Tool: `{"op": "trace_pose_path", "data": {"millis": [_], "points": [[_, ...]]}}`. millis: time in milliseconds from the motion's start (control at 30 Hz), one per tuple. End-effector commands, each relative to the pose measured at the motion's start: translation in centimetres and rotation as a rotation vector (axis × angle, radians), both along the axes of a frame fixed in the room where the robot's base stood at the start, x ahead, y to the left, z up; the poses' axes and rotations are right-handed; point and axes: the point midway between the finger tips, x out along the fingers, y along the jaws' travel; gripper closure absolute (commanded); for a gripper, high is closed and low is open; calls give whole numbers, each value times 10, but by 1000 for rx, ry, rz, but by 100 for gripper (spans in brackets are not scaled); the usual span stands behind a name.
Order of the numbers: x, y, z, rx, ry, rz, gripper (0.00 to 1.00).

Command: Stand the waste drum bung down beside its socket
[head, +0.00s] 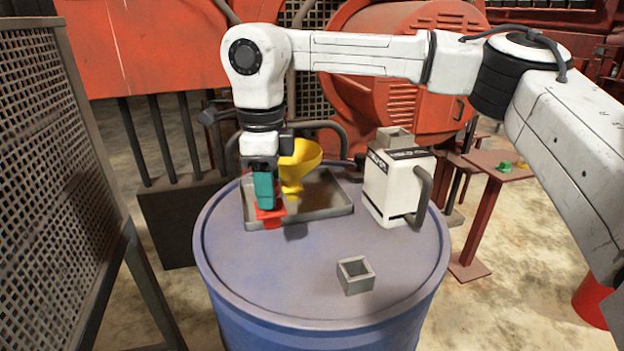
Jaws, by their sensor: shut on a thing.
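A red bung (270,214) with a wide flange is in my gripper (265,203), whose teal fingers point down and are shut on its top. The bung is upright in front of the left front part of the dark tray (325,212). I cannot tell whether it touches the tray rim or the drum top. A grey square open socket (355,276) stands on the blue waste drum (300,285), near its front right. The bung is to the left of this socket and farther back, well apart from it.
A yellow funnel (299,165) stands in the tray, just behind my gripper. A white jug (390,186) stands at the drum's right, with a grey square piece (394,138) showing behind it. A mesh panel (55,150) rises at left. The drum top's front left is clear.

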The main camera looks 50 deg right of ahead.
Motion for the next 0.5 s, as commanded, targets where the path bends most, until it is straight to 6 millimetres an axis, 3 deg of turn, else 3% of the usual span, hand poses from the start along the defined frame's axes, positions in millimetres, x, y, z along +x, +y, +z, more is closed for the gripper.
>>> {"op": "trace_pose_path", "data": {"millis": [200,500], "points": [[21,-1,-11,0,0,1,96],[21,-1,-28,1,0,2,96]]}}
